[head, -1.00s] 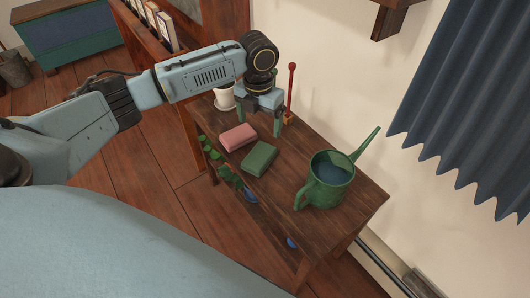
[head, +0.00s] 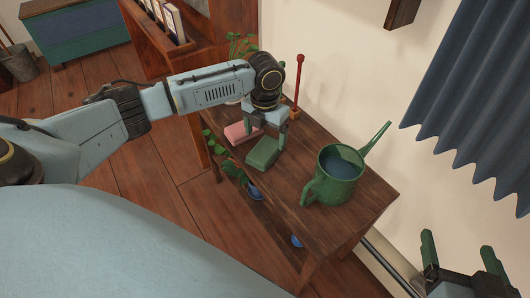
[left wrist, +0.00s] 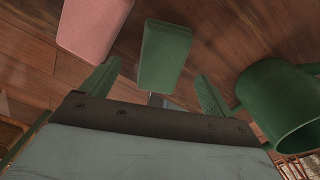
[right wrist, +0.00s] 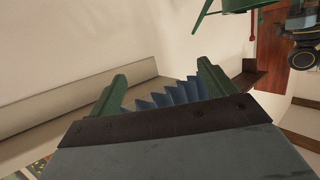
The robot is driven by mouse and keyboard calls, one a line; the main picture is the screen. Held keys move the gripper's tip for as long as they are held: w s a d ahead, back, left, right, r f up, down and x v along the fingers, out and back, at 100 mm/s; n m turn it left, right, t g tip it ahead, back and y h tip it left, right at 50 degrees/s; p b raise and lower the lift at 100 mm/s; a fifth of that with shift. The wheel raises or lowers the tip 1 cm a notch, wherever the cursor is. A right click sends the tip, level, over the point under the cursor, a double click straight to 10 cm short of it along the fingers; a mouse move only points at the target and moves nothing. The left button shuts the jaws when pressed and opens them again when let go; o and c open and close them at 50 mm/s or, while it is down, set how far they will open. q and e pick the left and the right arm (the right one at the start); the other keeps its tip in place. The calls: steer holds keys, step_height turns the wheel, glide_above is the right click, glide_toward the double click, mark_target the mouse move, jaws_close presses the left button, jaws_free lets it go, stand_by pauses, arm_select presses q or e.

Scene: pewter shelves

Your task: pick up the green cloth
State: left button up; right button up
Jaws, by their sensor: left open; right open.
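The green cloth (head: 264,153) is a folded block lying on the wooden shelf top, beside a pink cloth (head: 240,132). In the left wrist view the green cloth (left wrist: 165,56) lies just beyond and between the fingertips. My left gripper (head: 268,128) is open and empty, pointing down just over the cloth's far end; it also shows in the left wrist view (left wrist: 157,82). My right gripper (head: 458,248) is open and empty at the lower right, away from the shelf; it also shows in the right wrist view (right wrist: 162,76).
A green watering can (head: 336,176) stands to the right of the cloth, close to it. A red upright stick (head: 298,82) stands behind the gripper. A leafy plant (head: 222,152) is at the front left edge. A blue curtain (head: 475,100) hangs at right.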

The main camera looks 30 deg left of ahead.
mark_target(265, 149)
arm_select(q)
steer(key=shift+s+d+f+b, duration=0.15)
steer(key=shift+f+b, duration=0.25)
steer(key=shift+f, duration=0.25)
steer(key=shift+s+f+b, duration=0.1)
steer(key=shift+f+b, duration=0.3)
steer(key=shift+f, duration=0.2)
step_height(265, 149, down, 2)
steer(key=shift+f+b, duration=0.1)
steer(key=shift+b, duration=0.6)
steer(key=shift+f, duration=0.2)
arm_select(e)
step_height(265, 149, up, 12)
steer(key=s+a+t+y, duration=0.1)
steer(key=t+y, duration=0.2)
steer(key=t, duration=0.5)
steer(key=shift+a, duration=0.4)
steer(key=shift+f, duration=0.1)
arm_select(q)
steer(key=c, duration=1.1)
steer(key=shift+o, duration=0.2)
steer(key=shift+r, duration=0.15)
